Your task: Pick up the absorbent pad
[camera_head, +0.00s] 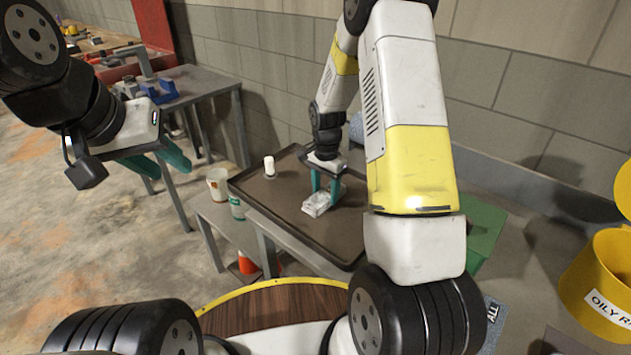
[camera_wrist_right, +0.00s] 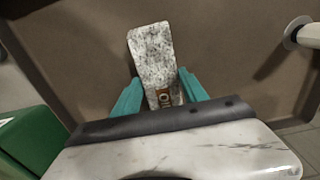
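A grey-white speckled block, which looks like the absorbent pad (camera_head: 318,203), lies on the dark tray (camera_head: 262,200). It also shows in the right wrist view (camera_wrist_right: 152,55), with a brown label at its near end. My right gripper (camera_head: 326,188) is over the pad, fingers pointing down. In the wrist view its teal fingers (camera_wrist_right: 160,92) stand apart on either side of the pad's near end; whether they touch it is unclear. My left gripper (camera_head: 158,163) is open and empty in the air at the left, away from the tray.
A white cylinder (camera_head: 269,166) stands on the tray near its left corner. A white cup (camera_head: 217,184) and a green container (camera_head: 237,208) stand left of the tray. A green box (camera_head: 484,232) and a yellow bin (camera_head: 598,285) are at the right. A wall runs behind.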

